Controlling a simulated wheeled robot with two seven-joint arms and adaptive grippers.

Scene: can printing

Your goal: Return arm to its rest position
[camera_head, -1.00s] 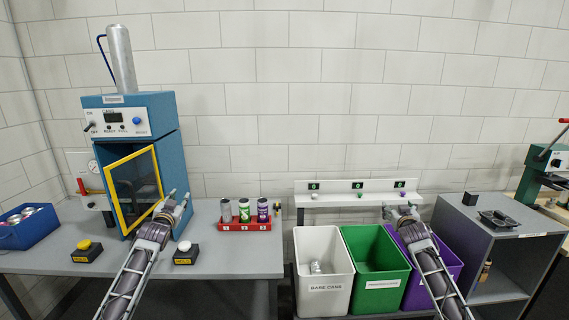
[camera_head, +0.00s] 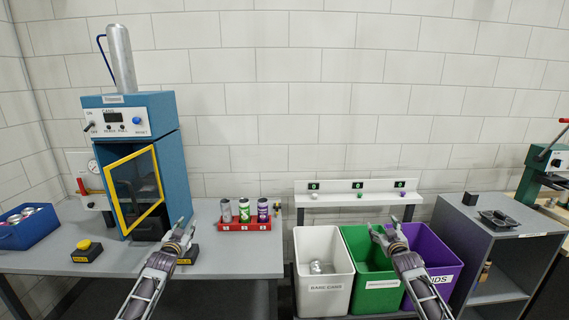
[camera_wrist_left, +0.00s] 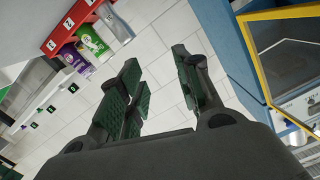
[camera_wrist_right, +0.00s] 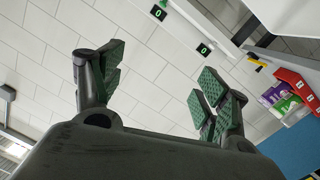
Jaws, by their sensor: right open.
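My left gripper (camera_head: 182,232) is in front of the left table, just right of the blue machine's open yellow-framed door. In the left wrist view its two padded fingers (camera_wrist_left: 158,90) stand apart with nothing between them, so it is open and empty. My right gripper (camera_head: 385,236) is over the front of the green and purple bins. In the right wrist view its fingers (camera_wrist_right: 155,88) are wide apart with only wall behind, so it is open and empty. Both arms reach in from the bottom of the head view.
The blue machine (camera_head: 172,175) stands at left. A red rack (camera_head: 250,225) holds three cans. A white bin (camera_head: 323,265) contains bare cans, beside a green bin (camera_head: 375,280) and a purple bin (camera_head: 440,262). A grey cabinet (camera_head: 500,240) stands at right. A blue crate (camera_head: 35,232) is far left.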

